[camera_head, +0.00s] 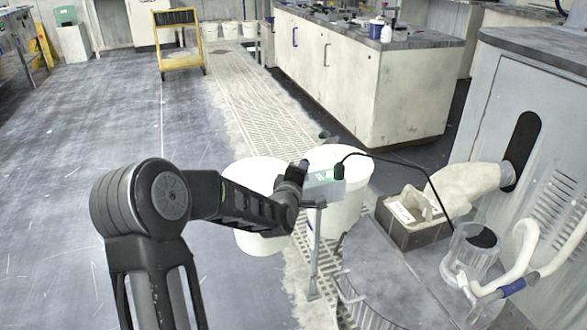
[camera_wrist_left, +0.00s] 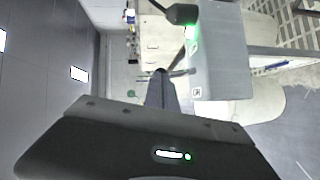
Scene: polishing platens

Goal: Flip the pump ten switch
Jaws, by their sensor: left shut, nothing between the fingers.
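A small grey switch box (camera_head: 326,186) stands on a thin post between the white buckets and the grey crate. I cannot make out the switch lever or a pump ten label. My left gripper (camera_head: 301,168) is at the box's left end; I cannot tell if it touches. Its shut, empty fingers (camera_wrist_left: 160,76) point just left of the box in the wrist view. My right gripper is out of view.
Two white buckets (camera_head: 257,243) stand behind the post. To the right are a grey crate (camera_head: 405,237), a clear container (camera_head: 474,258) and a machine cabinet (camera_head: 495,110) with pale hoses. The black cable (camera_head: 400,160) arcs rightward from the box. Floor on the left is clear.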

